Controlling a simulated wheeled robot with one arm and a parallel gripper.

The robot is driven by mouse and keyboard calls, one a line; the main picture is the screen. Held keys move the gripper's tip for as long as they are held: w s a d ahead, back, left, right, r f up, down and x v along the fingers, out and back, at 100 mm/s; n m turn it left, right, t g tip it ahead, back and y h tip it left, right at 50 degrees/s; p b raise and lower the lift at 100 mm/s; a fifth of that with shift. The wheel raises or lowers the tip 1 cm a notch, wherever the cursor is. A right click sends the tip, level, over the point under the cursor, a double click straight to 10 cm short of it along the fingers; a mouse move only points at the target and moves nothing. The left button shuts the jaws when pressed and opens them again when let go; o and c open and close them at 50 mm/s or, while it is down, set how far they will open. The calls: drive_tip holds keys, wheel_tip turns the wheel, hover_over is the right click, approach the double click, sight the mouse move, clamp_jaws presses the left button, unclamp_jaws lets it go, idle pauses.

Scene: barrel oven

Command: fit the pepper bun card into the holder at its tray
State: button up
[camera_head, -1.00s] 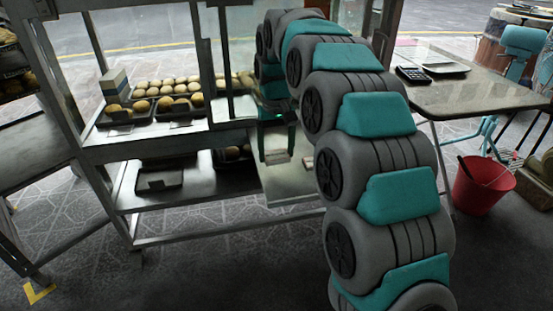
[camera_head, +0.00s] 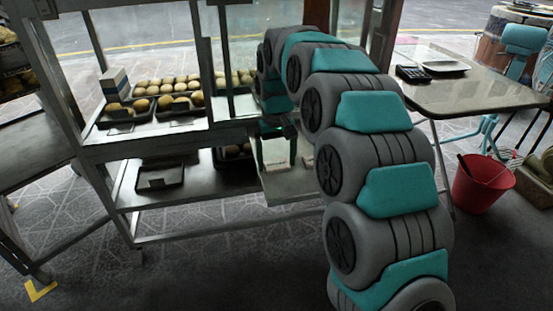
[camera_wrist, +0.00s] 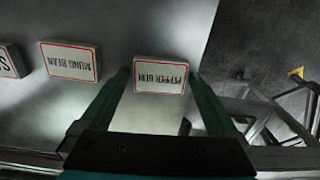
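The pepper bun card (camera_wrist: 160,76), white with a red border, lies on the metal shelf and reads upside down in the wrist view. Small gaps seem to show between fingers and card. In the head view my gripper (camera_head: 277,150) is low over the pull-out metal shelf (camera_head: 290,185), at a white card (camera_head: 277,168). I cannot tell which tray (camera_head: 160,175) is the pepper bun tray; small dark holders stand at the fronts of some trays.
The mung bean card (camera_wrist: 69,61) and a partly cut-off card (camera_wrist: 10,61) lie left of the pepper bun card. Bun trays (camera_head: 180,108) fill the upper shelf, between metal posts. A table (camera_head: 480,95) and red bucket (camera_head: 483,183) stand at right.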

sight(276, 164)
drive_tip(key=shift+r, duration=6.2)
drive_tip(key=s+d+f+m+g, duration=0.1)
drive_tip(key=s+d+f, duration=0.1)
drive_tip(key=s+d, duration=0.6)
drive_tip(key=s+d+f+m, duration=0.1)
drive_tip(key=s+d, duration=0.3)
drive_tip(key=s, duration=0.7)
drive_tip(key=shift+m+g, duration=0.4)
drive_tip(key=shift+m, duration=0.4)
drive_tip(key=s+d+f, duration=0.1)
drive_tip(key=s+f, duration=0.2)
drive_tip(key=s, duration=0.4)
drive_tip(key=s+d+f, duration=0.2)
drive_tip(key=s+f, duration=0.2)
drive_tip(key=s, duration=0.3)
drive_tip(key=s+d+f, duration=0.2)
drive_tip(key=s+f, duration=0.2)
drive_tip(key=s, duration=0.4)
drive_tip(key=shift+d+f, duration=0.2)
drive_tip(key=shift+f, duration=0.05)
